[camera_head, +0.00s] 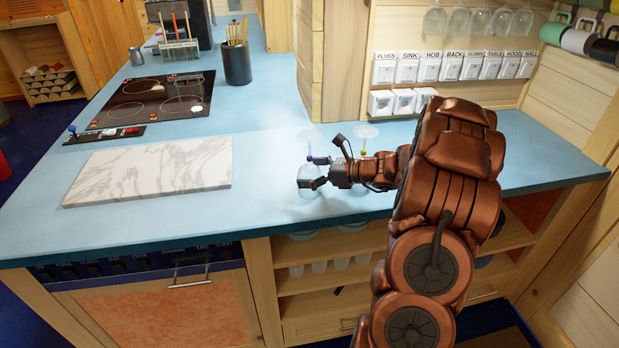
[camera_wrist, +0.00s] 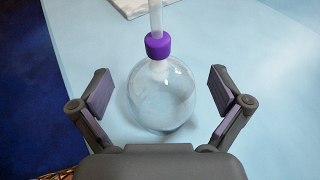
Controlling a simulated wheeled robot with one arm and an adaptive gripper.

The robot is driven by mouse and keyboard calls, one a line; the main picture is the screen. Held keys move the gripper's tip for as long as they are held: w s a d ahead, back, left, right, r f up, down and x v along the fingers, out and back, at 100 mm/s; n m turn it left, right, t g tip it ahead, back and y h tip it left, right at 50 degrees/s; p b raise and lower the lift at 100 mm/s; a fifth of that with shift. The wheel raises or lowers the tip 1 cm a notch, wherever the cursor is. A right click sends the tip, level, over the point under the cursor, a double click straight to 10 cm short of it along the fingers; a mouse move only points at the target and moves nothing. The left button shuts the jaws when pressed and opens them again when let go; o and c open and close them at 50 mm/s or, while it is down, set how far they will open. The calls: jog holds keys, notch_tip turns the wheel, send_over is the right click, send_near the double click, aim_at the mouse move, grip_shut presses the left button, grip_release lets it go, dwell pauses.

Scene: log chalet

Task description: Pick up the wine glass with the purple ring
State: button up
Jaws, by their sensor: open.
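The wine glass with the purple ring (camera_head: 309,178) stands upside down on the blue counter, bowl below and foot on top. Its purple ring sits on the stem just above the bowl. In the wrist view the clear bowl (camera_wrist: 161,98) appears centred between my fingers, with the purple ring (camera_wrist: 158,46) above it. My gripper (camera_wrist: 160,90) is open, with a finger on each side of the bowl and a visible gap on both sides. In the head view my gripper (camera_head: 318,182) is at the glass's right side and hides part of the bowl.
A glass with a yellow ring (camera_head: 363,152) stands behind my wrist, partly hidden. A marble board (camera_head: 150,170) lies to the left, with a hob (camera_head: 155,100) and a dark utensil pot (camera_head: 236,64) beyond. Labelled switches (camera_head: 430,68) line the wall. The counter's front edge is close.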

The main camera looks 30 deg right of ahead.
jog(key=c, duration=0.9)
jog(key=shift+c, duration=0.2)
jog(key=shift+r, duration=0.15)
